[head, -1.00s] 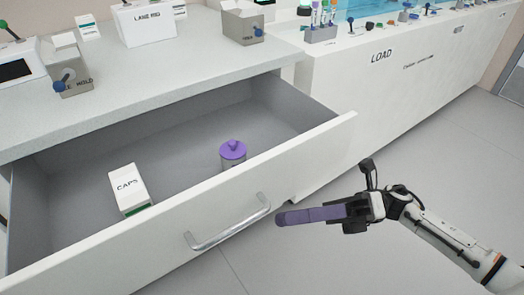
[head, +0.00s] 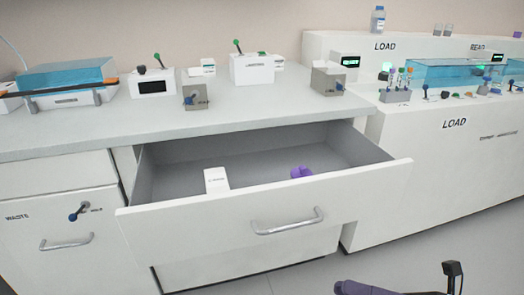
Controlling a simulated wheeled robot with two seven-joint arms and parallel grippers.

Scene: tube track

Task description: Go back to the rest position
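My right gripper (head: 366,288) shows only in part at the bottom edge of the head view, in front of the drawer and lower than its handle. Its long purple finger part is visible, with a dark piece of my wrist to its right. The rest is cut off, so its opening cannot be told. My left gripper is not in view.
An open drawer (head: 262,212) juts out from the bench (head: 262,114). It holds a white box (head: 216,181) and a purple-capped container (head: 302,172). A closed waste drawer (head: 60,228) is at left. Floor is bare at lower right.

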